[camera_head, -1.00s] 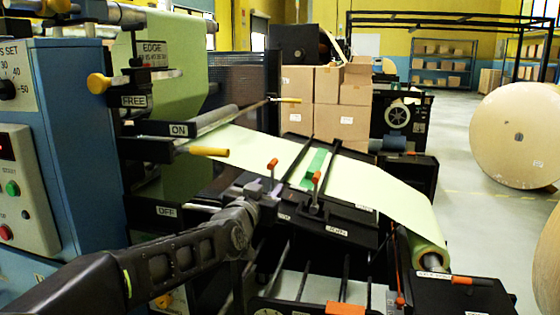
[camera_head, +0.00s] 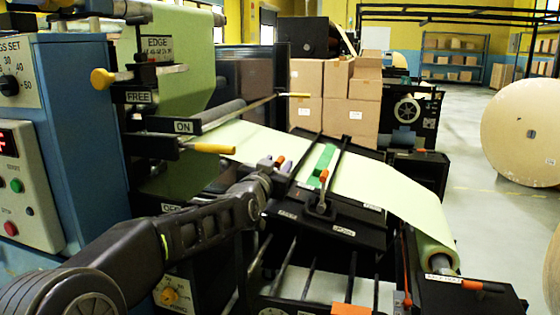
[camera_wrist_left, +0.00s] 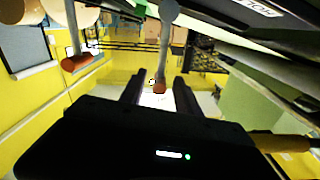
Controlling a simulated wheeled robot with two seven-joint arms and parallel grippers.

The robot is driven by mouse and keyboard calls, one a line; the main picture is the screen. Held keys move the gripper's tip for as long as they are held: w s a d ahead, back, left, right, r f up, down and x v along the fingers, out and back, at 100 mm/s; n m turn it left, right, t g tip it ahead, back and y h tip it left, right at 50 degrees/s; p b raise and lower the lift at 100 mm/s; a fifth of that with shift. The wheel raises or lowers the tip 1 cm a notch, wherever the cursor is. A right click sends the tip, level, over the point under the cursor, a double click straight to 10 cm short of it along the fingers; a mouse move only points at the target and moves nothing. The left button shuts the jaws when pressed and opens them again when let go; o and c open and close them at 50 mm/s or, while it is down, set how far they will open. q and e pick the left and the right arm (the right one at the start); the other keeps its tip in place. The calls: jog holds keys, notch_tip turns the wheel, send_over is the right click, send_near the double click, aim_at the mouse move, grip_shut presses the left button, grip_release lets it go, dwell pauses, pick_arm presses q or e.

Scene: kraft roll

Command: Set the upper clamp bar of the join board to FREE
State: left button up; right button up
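The join board (camera_head: 372,232) is a dark tilted panel with a pale green web and a darker green strip across it. Two dark clamp bars flank the strip: the upper one (camera_head: 308,154) at left, the other (camera_head: 338,160) at right. Each has an orange-tipped lever: the upper lever (camera_head: 280,160) and the lower lever (camera_head: 323,175). My left gripper (camera_head: 268,164) is beside the upper lever's tip. In the left wrist view its fingers (camera_wrist_left: 158,92) are apart, with an orange lever tip (camera_wrist_left: 160,87) showing between them; contact cannot be told. My right gripper is not in view.
A blue machine cabinet (camera_head: 85,130) stands left. Yellow-handled levers sit beside the FREE plate (camera_head: 138,97) and ON plate (camera_head: 183,127). The web roll (camera_head: 442,258) is at lower right. Cardboard boxes (camera_head: 335,110) and a large kraft roll (camera_head: 525,130) stand behind.

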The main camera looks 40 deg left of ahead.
pick_arm(q)
jog(key=shift+x, duration=1.2)
grip_shut()
dwell(0.6)
